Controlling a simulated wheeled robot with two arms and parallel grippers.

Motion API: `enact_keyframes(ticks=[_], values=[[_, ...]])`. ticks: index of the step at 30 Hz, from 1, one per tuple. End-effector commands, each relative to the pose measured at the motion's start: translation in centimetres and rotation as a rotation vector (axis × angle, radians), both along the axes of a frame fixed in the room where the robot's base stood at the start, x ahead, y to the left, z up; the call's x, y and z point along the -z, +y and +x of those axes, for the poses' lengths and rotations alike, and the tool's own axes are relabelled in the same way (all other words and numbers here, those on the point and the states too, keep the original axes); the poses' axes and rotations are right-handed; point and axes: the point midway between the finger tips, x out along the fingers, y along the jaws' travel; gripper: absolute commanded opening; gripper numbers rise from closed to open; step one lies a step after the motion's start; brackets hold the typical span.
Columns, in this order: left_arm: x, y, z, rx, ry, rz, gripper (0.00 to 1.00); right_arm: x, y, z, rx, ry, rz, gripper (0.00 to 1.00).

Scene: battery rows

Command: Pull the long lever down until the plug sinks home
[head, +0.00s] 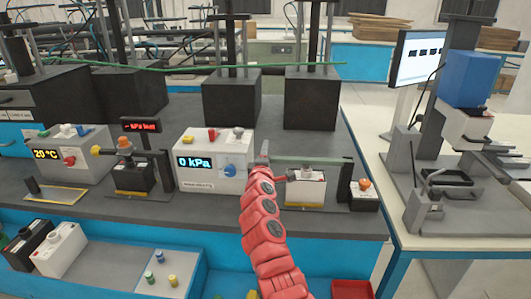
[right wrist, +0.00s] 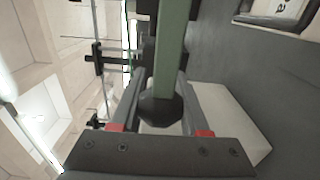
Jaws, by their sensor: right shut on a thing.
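The long lever (head: 312,160) is a green bar, close to level in the head view, running from my right gripper to a dark post (head: 346,178) at its right. My right gripper (head: 264,152) is shut on the lever's left end. In the right wrist view the green bar (right wrist: 172,45) ends in a black knob (right wrist: 160,110) between my fingers. Below the bar stands a white block (head: 306,190) with a small dark piece (head: 306,173) on top, perhaps the plug; how deep it sits is unclear. My left gripper is not in view.
A white gauge box (head: 212,160) reading 0 kPa stands left of my right arm. A small black-and-white box with an orange knob (head: 365,184) is right of the post. Black press blocks (head: 312,98) stand behind. A red tray (head: 352,289) is at the front.

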Motion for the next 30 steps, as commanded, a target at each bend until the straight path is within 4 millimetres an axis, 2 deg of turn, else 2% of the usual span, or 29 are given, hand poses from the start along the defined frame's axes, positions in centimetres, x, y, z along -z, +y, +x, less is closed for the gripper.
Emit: enact_keyframes(ticks=[1, 6, 7, 11, 12, 23, 30], values=[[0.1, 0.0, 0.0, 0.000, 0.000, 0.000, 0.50, 0.6, 0.0, 0.0, 0.000, 0.010, -0.006, 0.00], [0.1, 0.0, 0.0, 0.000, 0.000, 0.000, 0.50, 0.8, 0.0, 0.0, 0.001, 0.012, -0.007, 0.00], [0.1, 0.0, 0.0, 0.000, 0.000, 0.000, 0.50, 0.9, 0.0, -0.1, 0.001, 0.013, -0.007, 0.49], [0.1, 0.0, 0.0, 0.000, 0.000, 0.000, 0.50, 0.8, 0.0, 0.0, 0.001, 0.011, -0.006, 0.72], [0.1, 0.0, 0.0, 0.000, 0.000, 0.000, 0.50, 0.7, 0.0, 0.0, 0.001, 0.011, -0.005, 0.75], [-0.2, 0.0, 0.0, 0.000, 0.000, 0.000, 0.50, 0.4, 0.0, -0.4, 0.001, 0.006, -0.005, 0.75], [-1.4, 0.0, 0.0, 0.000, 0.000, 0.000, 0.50, 0.2, 0.0, -2.8, 0.001, 0.005, -0.003, 0.75]])
